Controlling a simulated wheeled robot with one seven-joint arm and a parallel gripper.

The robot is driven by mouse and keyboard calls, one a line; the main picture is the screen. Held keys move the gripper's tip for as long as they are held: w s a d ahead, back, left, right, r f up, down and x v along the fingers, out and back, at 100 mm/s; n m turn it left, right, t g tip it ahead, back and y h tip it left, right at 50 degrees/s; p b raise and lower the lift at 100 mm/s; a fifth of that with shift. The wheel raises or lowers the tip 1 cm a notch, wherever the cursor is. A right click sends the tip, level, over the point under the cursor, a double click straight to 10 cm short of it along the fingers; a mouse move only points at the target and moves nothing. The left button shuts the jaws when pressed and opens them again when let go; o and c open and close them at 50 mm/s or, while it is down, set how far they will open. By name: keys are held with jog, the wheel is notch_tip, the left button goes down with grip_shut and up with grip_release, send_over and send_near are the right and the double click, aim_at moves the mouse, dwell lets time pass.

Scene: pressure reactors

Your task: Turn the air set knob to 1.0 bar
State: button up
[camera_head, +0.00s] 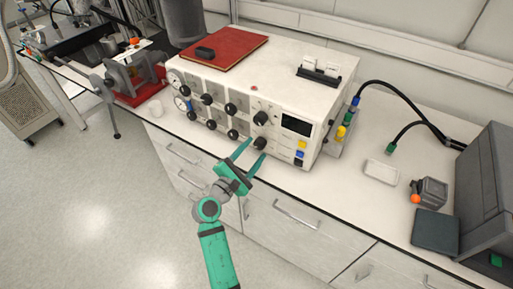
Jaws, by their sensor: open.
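A white control box (266,83) stands on the bench with several black knobs on its front. I cannot read its labels, so I cannot tell which one is the air set knob. One larger knob (261,118) sits right of centre, and another knob (260,142) is below it. Two round dials, an upper gauge (173,79) and a lower gauge (180,103), are at the panel's left end; their readings are too small to tell. My gripper (252,149) is open and empty in front of the panel, its fingers pointing toward the lower larger knob. Contact is unclear.
A red book (224,50) with a small black object lies on the box. Cables run from its right side. A white block (381,172), a dark pad (434,231) and a grey machine (488,185) stand at right. Drawers (290,230) front the bench.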

jog(key=shift+x, duration=1.25)
jog(key=shift+c, duration=0.6)
jog(key=c, duration=0.9)
